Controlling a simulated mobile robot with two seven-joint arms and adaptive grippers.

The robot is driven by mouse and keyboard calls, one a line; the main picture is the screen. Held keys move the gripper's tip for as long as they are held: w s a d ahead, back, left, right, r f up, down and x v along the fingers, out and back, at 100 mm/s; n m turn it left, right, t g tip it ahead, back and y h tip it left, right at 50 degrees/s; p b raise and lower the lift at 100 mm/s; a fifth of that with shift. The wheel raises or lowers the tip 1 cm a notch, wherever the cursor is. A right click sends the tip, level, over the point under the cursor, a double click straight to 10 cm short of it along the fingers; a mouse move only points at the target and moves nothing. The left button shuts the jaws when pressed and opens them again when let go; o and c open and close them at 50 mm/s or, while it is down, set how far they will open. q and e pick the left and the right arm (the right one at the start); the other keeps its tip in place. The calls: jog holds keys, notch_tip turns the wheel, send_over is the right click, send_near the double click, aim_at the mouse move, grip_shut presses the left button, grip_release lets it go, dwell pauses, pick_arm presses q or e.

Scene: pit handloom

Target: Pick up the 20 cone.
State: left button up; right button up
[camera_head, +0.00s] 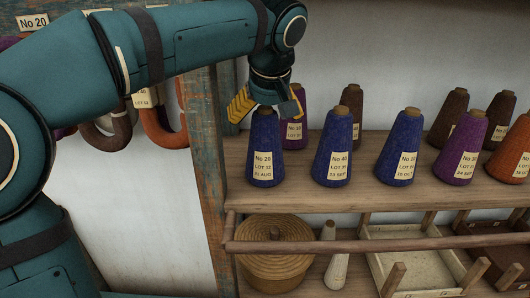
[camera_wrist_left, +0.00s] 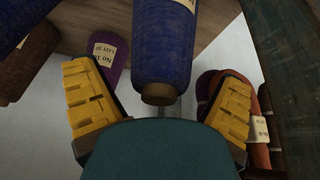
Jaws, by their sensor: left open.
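The 20 cone (camera_head: 263,148) is a blue yarn cone with a brown tip and a label reading No 20, LOT 12, 21 AUG. It stands upright at the left end of the wooden shelf. My left gripper (camera_head: 268,103) is at its top, with yellow fingers apart. In the left wrist view the blue cone (camera_wrist_left: 163,45) points its brown tip toward the palm, between the open fingers (camera_wrist_left: 160,108), and I see gaps on both sides. My right gripper is in neither view.
A purple cone (camera_head: 293,131) stands close behind to the right. A blue No 40 cone (camera_head: 332,148) and a blue No 50 cone (camera_head: 400,148) stand further right. A wooden post (camera_head: 206,170) is just left. Below are a round lidded basket (camera_head: 275,250) and a tray (camera_head: 413,256).

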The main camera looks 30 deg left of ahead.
pick_arm(q)
jog(key=shift+f, duration=0.15)
jog(key=c, duration=1.5)
